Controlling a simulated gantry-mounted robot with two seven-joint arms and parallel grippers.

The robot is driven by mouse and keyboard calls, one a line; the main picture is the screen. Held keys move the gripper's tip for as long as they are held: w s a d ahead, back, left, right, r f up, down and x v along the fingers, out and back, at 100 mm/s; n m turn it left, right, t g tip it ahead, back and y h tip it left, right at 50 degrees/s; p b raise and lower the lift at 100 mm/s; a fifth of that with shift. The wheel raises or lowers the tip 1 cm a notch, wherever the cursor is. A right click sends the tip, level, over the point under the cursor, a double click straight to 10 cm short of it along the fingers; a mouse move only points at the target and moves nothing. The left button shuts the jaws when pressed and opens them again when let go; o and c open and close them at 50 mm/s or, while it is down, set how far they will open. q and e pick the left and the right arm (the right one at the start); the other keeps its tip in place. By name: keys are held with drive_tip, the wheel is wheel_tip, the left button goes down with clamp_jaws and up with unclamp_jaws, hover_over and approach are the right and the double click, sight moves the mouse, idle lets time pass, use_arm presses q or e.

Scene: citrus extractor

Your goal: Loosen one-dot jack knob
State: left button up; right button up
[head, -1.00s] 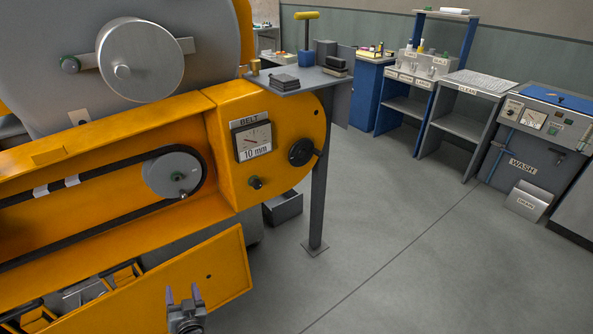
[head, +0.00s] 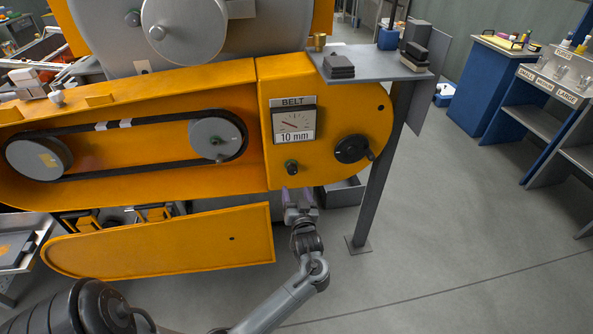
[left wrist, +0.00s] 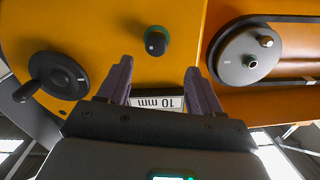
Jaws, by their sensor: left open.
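A small dark knob with a green collar (head: 291,167) sits on the orange housing, below the belt gauge (head: 293,122). In the left wrist view the knob (left wrist: 156,41) shows a pale mark on its face; I cannot count dots. My left gripper (head: 299,190) is open and empty just below the knob in the head view. In the left wrist view its two fingers (left wrist: 158,66) are spread, with the knob just beyond the tips and roughly centred between them. No contact with the knob shows. My right gripper is not in view.
A black handwheel (head: 352,149) is right of the knob, and a belt pulley (head: 216,139) is left of it. A grey shelf (head: 375,66) on a post overhangs at the right. An orange cover panel (head: 165,245) hangs below. Open floor lies to the right.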

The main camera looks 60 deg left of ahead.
sight(293, 172)
use_arm(q)
drive_tip(key=b+x, duration=0.1)
drive_tip(key=x, duration=0.2)
drive_tip(key=b+x, duration=0.1)
drive_tip(key=x, duration=0.3)
drive_tip(key=b+x, duration=0.1)
drive_tip(key=x, duration=0.2)
drive_tip(key=shift+w+a+r, duration=0.15)
drive_tip(key=shift+w, duration=0.25)
drive_tip(key=c, duration=1.1)
drive_tip(key=shift+o, duration=0.2)
drive_tip(key=shift+n, duration=0.4)
